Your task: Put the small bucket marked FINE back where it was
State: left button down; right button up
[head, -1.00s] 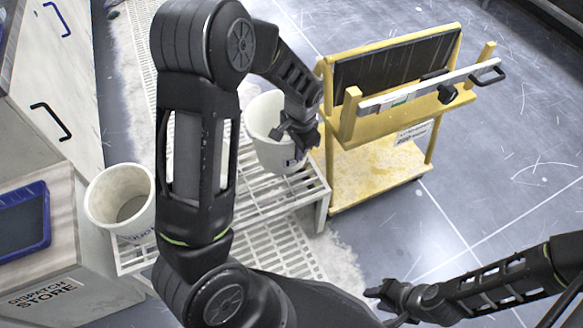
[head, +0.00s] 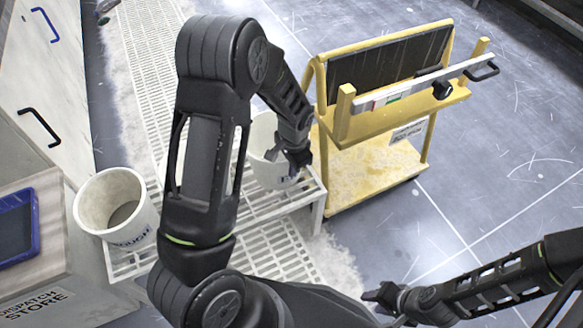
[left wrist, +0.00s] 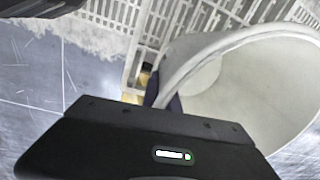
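A white bucket (head: 262,140) is at the right end of the slatted rack, partly hidden behind my left arm. Its label is mostly covered, so I cannot read it. My left gripper (head: 291,163) is at its right rim, with the rim between the fingers. In the left wrist view the bucket's rim and pale inside (left wrist: 250,85) fill the right, and the rim runs down to the dark fingers. I cannot tell if its base touches the rack. A second white bucket (head: 117,207), marked ROUGH, stands upright at the rack's left end. My right gripper (head: 381,299) is empty, low and away from both.
The rack (head: 262,250) has open slats between the buckets. A yellow cart (head: 375,175) with a dark panel and a black-handled bar stands close to its right end. A grey cabinet marked DISPATCH STORE (head: 40,300) is at left. The floor at right is clear.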

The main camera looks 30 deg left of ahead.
pick_arm(q)
jog(key=shift+f, duration=0.15)
jog(key=c, duration=1.6)
grip_release()
jog(key=shift+c, duration=0.2)
jog(key=shift+r, duration=0.2)
jog(key=shift+r, duration=0.2)
notch_tip(320, 180, up, 12)
jog(key=p, duration=0.3)
jog(key=shift+s+d+f, duration=0.2)
jog(key=shift+s+d, duration=0.1)
jog(key=shift+d, duration=0.15)
jog(key=shift+f, duration=0.1)
